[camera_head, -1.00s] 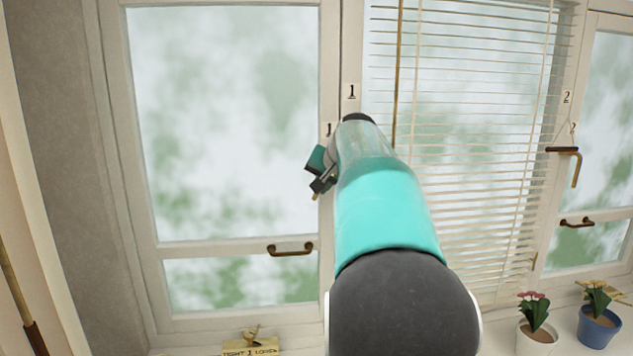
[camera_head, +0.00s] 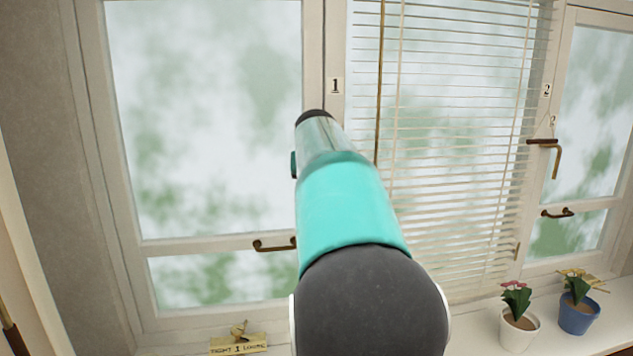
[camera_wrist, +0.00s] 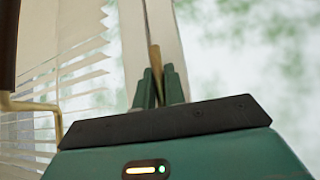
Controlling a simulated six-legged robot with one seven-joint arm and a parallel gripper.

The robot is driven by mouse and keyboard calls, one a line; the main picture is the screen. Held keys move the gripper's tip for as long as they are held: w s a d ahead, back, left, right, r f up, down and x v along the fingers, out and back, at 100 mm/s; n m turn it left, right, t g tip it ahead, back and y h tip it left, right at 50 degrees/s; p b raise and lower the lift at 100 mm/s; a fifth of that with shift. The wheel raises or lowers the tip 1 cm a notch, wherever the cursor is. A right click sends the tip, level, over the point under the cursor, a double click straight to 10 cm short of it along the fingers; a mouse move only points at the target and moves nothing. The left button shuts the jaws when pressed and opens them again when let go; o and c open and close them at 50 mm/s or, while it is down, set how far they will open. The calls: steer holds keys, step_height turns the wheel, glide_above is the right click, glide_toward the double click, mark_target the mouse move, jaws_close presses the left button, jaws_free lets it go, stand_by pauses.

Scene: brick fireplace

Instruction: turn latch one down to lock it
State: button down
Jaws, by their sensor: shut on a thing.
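In the wrist view, the green fingers of my gripper (camera_wrist: 160,88) are closed around a thin brass handle (camera_wrist: 155,60). This looks like the handle of latch one, and its tip shows above the fingers, in front of the white window frame. In the head view, my arm covers latch one and nearly all of my gripper; only a small green part of it shows left of the arm. The label "1" (camera_head: 335,86) is on the white post above the arm. How the latch is turned cannot be told from the head view.
Latch two (camera_head: 543,142) is on the right frame, its brass handle hanging down. A slatted blind (camera_head: 455,110) hangs right of my arm. A brass window handle (camera_head: 272,246) is low on the left. Potted flowers (camera_head: 518,330) and a yellow sign (camera_head: 238,344) are on the sill.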

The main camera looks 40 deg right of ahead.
steer(key=c, duration=1.5)
jaws_free()
steer(key=v, duration=1.4)
steer(key=shift+f, duration=0.1)
